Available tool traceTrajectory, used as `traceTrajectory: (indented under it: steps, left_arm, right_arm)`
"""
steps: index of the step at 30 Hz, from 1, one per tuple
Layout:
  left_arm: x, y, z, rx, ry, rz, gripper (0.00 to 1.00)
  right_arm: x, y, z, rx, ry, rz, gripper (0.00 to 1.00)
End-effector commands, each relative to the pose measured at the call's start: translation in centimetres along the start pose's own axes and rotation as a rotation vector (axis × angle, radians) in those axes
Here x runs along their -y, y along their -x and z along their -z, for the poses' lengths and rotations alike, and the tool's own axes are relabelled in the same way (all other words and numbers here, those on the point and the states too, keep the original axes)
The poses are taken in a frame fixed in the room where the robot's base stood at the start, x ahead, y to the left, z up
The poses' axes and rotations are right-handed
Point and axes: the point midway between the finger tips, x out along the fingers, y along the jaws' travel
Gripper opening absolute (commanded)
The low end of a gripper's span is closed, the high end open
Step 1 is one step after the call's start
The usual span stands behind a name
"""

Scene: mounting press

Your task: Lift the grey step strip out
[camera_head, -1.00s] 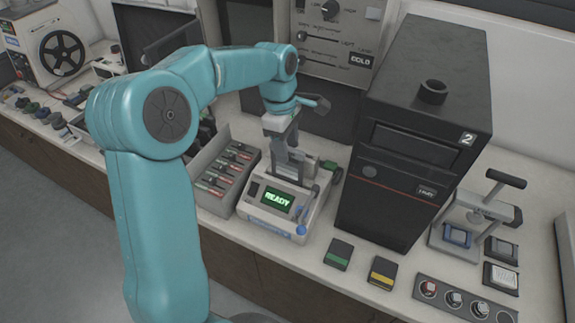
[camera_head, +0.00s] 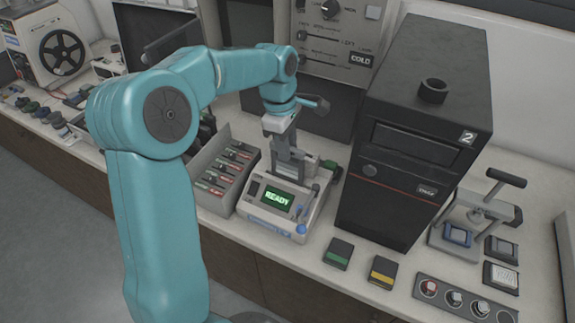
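The small grey machine (camera_head: 268,222) with a green READY display (camera_head: 278,199) stands on the bench in the middle of the head view. My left gripper (camera_head: 289,168) points down into the top of this machine, at its slot area. Its fingertips overlap grey parts there. I cannot tell the grey step strip apart from the fingers and the machine's grey parts, nor whether the fingers are closed on it. My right gripper is not in view.
A tray of small red and green labelled pieces (camera_head: 227,170) stands close left of the machine. A tall black box marked 2 (camera_head: 405,140) stands close right. A green-striped block (camera_head: 338,253), a yellow-striped block (camera_head: 382,272) and a hand press (camera_head: 470,220) are further right.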

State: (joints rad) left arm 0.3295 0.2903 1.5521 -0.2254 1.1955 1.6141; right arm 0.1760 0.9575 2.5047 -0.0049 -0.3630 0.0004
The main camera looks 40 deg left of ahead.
Motion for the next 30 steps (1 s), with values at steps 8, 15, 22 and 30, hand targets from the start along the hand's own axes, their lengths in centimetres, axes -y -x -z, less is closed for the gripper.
traceTrajectory:
  steps: [8, 15, 22, 30]
  left_arm:
    - [0.0, 0.0, 0.0, 0.000, 0.000, 0.000, 0.00]
    - [0.0, 0.8, -0.1, 0.000, 0.000, -0.001, 0.00]
    - [-0.1, 4.2, -0.5, 0.000, -0.001, -0.005, 0.00]
    - [-0.1, 11.6, -1.5, 0.000, -0.002, -0.007, 0.00]
  right_arm:
    - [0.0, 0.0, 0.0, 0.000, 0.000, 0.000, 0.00]
    - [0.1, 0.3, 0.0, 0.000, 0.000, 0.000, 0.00]
    - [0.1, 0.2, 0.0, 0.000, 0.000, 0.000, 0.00]
    - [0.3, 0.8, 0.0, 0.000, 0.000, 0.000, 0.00]
